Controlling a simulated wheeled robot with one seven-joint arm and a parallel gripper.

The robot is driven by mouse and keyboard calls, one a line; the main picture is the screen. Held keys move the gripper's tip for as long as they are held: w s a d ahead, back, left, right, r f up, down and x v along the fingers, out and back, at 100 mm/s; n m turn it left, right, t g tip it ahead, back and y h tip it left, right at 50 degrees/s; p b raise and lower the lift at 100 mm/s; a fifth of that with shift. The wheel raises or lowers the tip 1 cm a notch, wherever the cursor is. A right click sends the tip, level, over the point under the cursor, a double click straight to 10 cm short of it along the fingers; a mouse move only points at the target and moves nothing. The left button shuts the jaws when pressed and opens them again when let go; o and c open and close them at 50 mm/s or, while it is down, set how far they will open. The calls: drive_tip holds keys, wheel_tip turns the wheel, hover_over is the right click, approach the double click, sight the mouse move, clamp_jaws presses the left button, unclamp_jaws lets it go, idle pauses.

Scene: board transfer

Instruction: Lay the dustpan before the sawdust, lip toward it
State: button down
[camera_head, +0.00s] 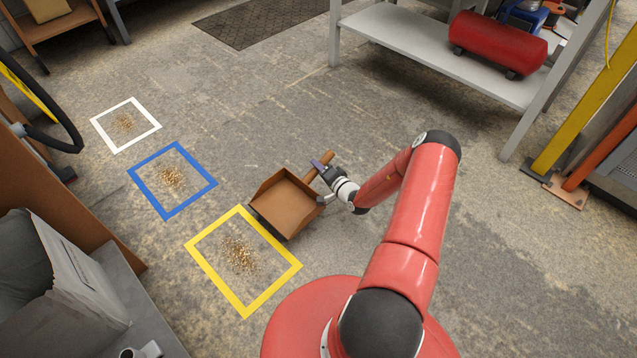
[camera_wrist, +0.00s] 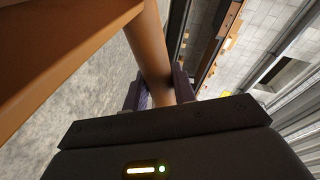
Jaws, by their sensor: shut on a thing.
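My gripper (camera_head: 322,168) is shut on the brown handle of the dustpan (camera_head: 285,203). In the wrist view the handle (camera_wrist: 148,45) runs between the two fingers (camera_wrist: 160,95), with part of the pan (camera_wrist: 50,40) at upper left. In the head view the pan's dark lip faces left and down, toward the yellow square (camera_head: 272,237). The lip is close to the square's upper right edge. A pile of sawdust (camera_head: 240,257) lies inside the yellow square. I cannot tell whether the pan touches the floor.
More sawdust lies in a blue square (camera_head: 206,197) and a white square (camera_head: 149,113) farther up left. A grey shelf (camera_head: 430,50) with a red tank (camera_head: 497,43) stands at upper right. A grey bin and bag (camera_head: 75,290) stand at lower left. The middle floor is clear.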

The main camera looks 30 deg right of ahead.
wheel_tip(320, 180, down, 6)
drive_tip(key=shift+f+b, duration=0.15)
drive_tip(key=shift+b, duration=0.6)
drive_tip(key=c, duration=1.1)
unclamp_jaws()
drive_tip(key=shift+c, duration=0.2)
